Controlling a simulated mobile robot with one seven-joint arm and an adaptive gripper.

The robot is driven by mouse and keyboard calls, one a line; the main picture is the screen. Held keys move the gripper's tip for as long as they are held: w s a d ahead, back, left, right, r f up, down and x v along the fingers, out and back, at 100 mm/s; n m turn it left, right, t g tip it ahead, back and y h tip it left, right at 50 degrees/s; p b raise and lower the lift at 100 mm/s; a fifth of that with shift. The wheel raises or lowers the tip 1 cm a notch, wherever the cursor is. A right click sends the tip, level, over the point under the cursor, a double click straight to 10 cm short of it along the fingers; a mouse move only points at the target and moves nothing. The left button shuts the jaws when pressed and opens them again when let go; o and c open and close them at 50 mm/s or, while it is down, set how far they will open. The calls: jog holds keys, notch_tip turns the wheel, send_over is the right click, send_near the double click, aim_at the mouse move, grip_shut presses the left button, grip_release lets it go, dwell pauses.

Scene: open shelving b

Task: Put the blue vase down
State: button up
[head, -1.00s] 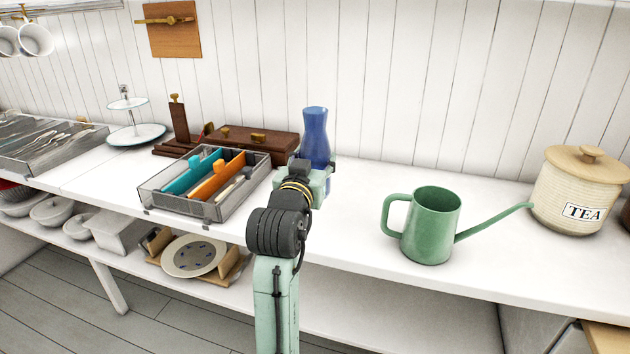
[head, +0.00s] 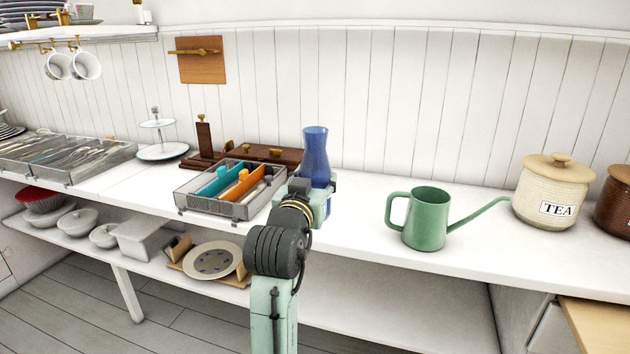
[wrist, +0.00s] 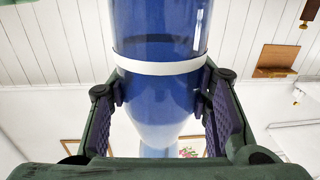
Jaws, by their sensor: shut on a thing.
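The blue vase (head: 315,155) is upright over the white counter (head: 370,234), between the grey tray and the green watering can.
The green watering can (head: 427,218) stands to the right, with a tea canister (head: 552,190) beyond it. A grey tray with dividers (head: 207,203) is close on the left, and a brown wooden box (head: 265,154) stands behind it. Bare counter lies between vase and watering can.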

notch_tip(320, 180, down, 43)
jog(key=n+y, duration=0.2)
jog(key=y, duration=0.2)
jog(key=shift+s+a+f+n+t, duration=0.2)
jog(key=shift+s+a+n+t, duration=0.1)
jog(key=shift+s+n, duration=0.15)
